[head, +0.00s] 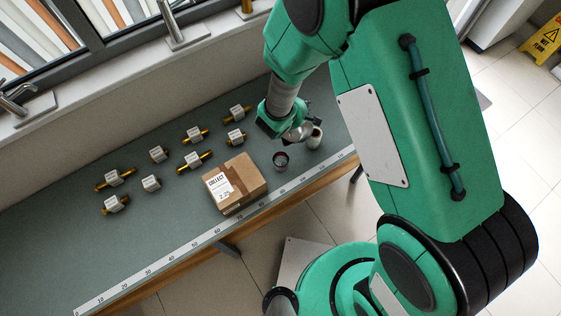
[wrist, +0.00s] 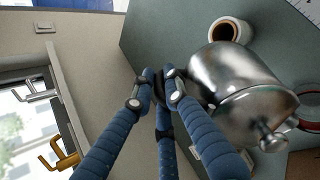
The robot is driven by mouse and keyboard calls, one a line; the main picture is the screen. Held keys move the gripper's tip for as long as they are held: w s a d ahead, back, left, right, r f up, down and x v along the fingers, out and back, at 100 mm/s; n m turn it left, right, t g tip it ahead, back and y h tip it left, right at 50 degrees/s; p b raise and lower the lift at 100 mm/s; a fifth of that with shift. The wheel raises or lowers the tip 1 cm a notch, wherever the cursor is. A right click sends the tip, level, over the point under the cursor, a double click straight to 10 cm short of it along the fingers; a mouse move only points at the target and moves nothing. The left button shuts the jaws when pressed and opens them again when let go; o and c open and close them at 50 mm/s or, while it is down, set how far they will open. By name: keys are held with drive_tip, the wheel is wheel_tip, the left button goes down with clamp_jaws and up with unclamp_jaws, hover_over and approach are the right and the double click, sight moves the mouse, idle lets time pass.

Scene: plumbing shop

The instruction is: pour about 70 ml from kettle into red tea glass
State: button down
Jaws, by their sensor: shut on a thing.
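The kettle (head: 299,133) is shiny metal and hangs from my gripper near the bench's front right. In the wrist view, the kettle (wrist: 232,88) fills the right side, with its lid knob toward the lower right. My gripper (wrist: 163,78) has blue fingers closed together beside the kettle, shut on its handle, which is mostly hidden. The red tea glass (head: 281,160) stands on the bench just below and left of the kettle in the head view. In the wrist view, its red rim (wrist: 312,122) shows partly behind the kettle. No stream is visible, and the glass's fill is unclear.
A white hollow cylinder (head: 315,138) stands close to the kettle's right. A cardboard box (head: 234,183) is left of the glass. Several labelled brass fittings (head: 192,160) lie farther left. A ruler strip (head: 150,267) runs along the bench's front edge.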

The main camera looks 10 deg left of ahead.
drive_tip(key=shift+a+r+t, duration=0.15)
drive_tip(key=shift+t, duration=0.15)
drive_tip(key=shift+s+a+r+t+b, duration=0.1)
drive_tip(key=shift+s+r+t+b, duration=0.2)
drive_tip(key=shift+s, duration=0.2)
drive_tip(key=shift+f+h+b, duration=0.2)
drive_tip(key=shift+h+b, duration=0.1)
drive_tip(key=shift+b, duration=0.2)
drive_tip(key=shift+s+a+r+t+b, duration=0.1)
drive_tip(key=shift+s+r+t+b, duration=0.1)
drive_tip(key=shift+s+t+b, duration=0.2)
drive_tip(key=shift+w+f, duration=0.1)
drive_tip(key=shift+w, duration=0.05)
drive_tip(key=shift+s+a+t+b, duration=0.15)
drive_tip(key=shift+s+t+b, duration=0.2)
drive_tip(key=shift+b, duration=0.55)
drive_tip(key=shift+s, duration=0.15)
drive_tip(key=shift+s+a+t+h+b, duration=0.25)
drive_tip(key=shift+s+t+b, duration=0.25)
drive_tip(key=shift+b, duration=0.9)
drive_tip(key=shift+s+a+t+h+b, duration=0.1)
drive_tip(key=shift+s+t+h+b, duration=0.3)
drive_tip(key=shift+b, duration=1)
drive_tip(key=shift+s+a+b, duration=0.15)
drive_tip(key=shift+s+b, duration=0.3)
drive_tip(key=shift+b, duration=0.1)
